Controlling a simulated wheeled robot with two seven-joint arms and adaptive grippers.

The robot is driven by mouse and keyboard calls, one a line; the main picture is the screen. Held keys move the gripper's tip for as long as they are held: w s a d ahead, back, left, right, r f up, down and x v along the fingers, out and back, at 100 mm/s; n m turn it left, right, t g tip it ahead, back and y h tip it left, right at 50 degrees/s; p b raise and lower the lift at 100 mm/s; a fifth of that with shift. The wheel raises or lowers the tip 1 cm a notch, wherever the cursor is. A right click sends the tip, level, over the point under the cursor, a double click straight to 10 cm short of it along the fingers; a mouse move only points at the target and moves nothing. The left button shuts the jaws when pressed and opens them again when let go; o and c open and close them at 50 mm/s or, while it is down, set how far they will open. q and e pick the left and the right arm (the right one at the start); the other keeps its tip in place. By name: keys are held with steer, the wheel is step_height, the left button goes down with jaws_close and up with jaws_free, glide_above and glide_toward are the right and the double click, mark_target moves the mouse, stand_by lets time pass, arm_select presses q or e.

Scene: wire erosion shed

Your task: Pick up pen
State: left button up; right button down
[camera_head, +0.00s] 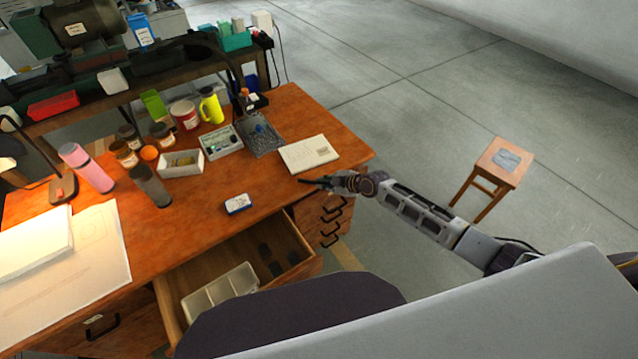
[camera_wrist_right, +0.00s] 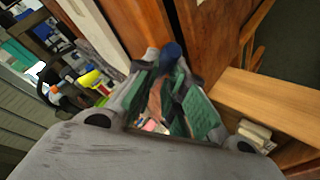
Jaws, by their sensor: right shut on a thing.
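My right gripper (camera_head: 338,183) is above the front right edge of the wooden desk, its arm reaching in from the right. In the right wrist view its green-padded fingers (camera_wrist_right: 168,85) are shut on a thin dark blue thing, which I take to be the pen (camera_wrist_right: 171,54). Only its blue end shows clearly past the fingertips; the rest is hidden between the fingers. In the head view a dark thin tip, likely the pen (camera_head: 311,181), sticks out left of the gripper. It appears held clear of the desk top. My left gripper is not in view.
The desk (camera_head: 260,190) has an open drawer (camera_head: 235,246) at its front, with a pale tray (camera_head: 220,290) inside. A stool (camera_head: 490,170) stands on the right.

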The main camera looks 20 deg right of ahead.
steer(key=shift+r, duration=0.15)
step_height(320, 180, up, 10)
stand_by(0.7)
stand_by(0.7)
